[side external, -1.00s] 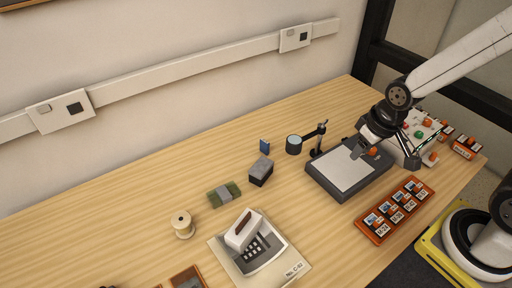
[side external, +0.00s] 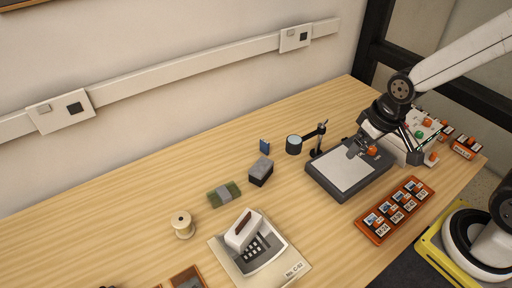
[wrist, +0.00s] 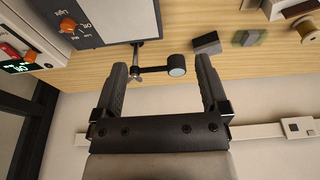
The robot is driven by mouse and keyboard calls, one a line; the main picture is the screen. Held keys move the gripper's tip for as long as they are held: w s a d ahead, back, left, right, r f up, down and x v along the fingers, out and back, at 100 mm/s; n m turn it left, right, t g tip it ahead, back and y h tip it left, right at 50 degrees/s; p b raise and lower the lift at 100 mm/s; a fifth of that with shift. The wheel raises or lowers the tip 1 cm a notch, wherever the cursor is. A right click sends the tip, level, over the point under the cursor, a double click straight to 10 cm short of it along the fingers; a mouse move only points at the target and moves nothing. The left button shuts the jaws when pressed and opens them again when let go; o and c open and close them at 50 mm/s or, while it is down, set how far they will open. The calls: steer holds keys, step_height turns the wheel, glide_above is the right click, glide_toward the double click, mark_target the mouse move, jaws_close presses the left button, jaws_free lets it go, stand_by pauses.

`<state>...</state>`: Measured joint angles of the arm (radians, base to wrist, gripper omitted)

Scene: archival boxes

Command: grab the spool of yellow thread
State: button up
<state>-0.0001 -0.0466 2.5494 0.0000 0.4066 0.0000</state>
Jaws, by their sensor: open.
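The spool of thread (side external: 183,225) is pale cream-yellow and stands upright on the wooden table at the left, behind and left of a grey card with a keypad device. My gripper (side external: 364,146) is above the grey light pad at the right, far from the spool. In the wrist view my gripper (wrist: 160,65) has its two fingers wide apart with nothing held between them.
The light pad (side external: 320,182), a magnifier on a stand (side external: 294,145), a dark grey block (side external: 261,171) and a green bundle (side external: 224,194) stand between my gripper and the spool. An orange slide tray (side external: 371,235) lies at the front right. The table's back left is clear.

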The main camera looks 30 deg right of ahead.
steer(key=w+a+r+m+y, duration=0.1)
steer(key=w+a+m+y, duration=0.4)
steer(key=a, duration=0.6)
steer(key=w+a+r+m+g+y, duration=0.1)
steer(key=w+a+m+y, duration=0.4)
steer(key=a+m, duration=0.4)
steer(key=w+a+r+m+y, duration=0.25)
steer(key=w+a+m, duration=0.35)
steer(key=a, duration=0.6)
glide_toward(184, 226)
steer(key=shift+n+y, duration=0.4)
steer(key=shift+y, duration=0.05)
steer(key=w+f, duration=0.1)
steer(key=a+f, duration=0.1)
steer(key=f, duration=0.1)
steer(key=w+f, duration=0.1)
steer(key=f, duration=0.1)
steer(key=shift+w+a+f, duration=0.15)
steer(key=shift+w, duration=0.15)
steer(key=shift+a, duration=0.15)
steer(key=shift+x, duration=3.75)
steer(key=shift+a, duration=0.1)
